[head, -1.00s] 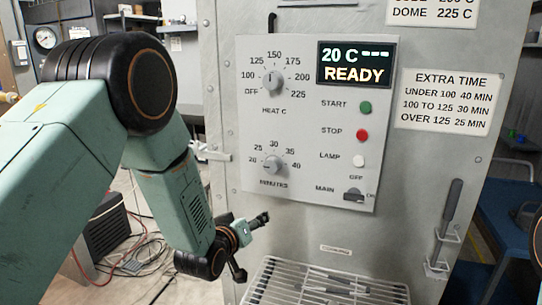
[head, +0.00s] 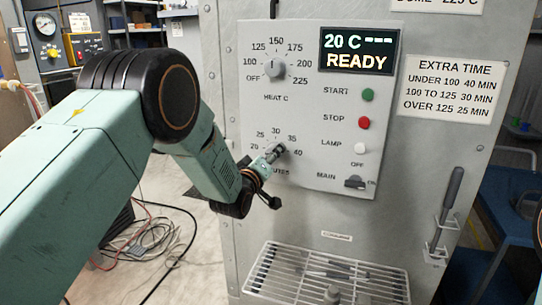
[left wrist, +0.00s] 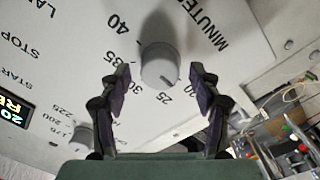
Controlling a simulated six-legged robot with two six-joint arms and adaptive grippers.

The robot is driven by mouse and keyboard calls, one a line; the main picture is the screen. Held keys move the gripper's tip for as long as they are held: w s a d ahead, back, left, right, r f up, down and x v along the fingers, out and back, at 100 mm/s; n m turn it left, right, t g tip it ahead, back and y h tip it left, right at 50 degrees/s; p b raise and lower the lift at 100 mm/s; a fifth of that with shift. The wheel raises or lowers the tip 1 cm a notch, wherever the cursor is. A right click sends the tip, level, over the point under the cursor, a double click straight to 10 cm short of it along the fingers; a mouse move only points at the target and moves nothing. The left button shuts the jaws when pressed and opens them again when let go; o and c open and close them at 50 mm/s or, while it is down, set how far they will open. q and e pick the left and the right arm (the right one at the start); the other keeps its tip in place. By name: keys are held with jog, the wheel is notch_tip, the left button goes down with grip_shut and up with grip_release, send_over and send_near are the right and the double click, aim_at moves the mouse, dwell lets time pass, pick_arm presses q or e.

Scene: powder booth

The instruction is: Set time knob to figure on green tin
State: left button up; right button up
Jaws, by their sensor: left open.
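The time knob, a pale round knob on the MINUTES dial, shows in the left wrist view (left wrist: 158,66). A dark mark on its rim lies on the side near the figure 25. In the head view my gripper partly covers it. My left gripper (head: 272,178) is open in front of the dial. In the left wrist view its two fingers (left wrist: 160,80) stand on either side of the knob, with gaps showing. No green tin is in view. My right gripper is not in view.
The HEAT C knob (head: 275,69) sits above on the same panel. Buttons (head: 364,122) and the MAIN switch (head: 355,182) are to the right. An EXTRA TIME notice (head: 452,90) lists minutes by temperature. A wire rack (head: 300,275) juts out below the panel.

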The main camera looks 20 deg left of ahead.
pick_arm(q)
jog(key=shift+w, duration=0.4)
jog(key=c, duration=1.1)
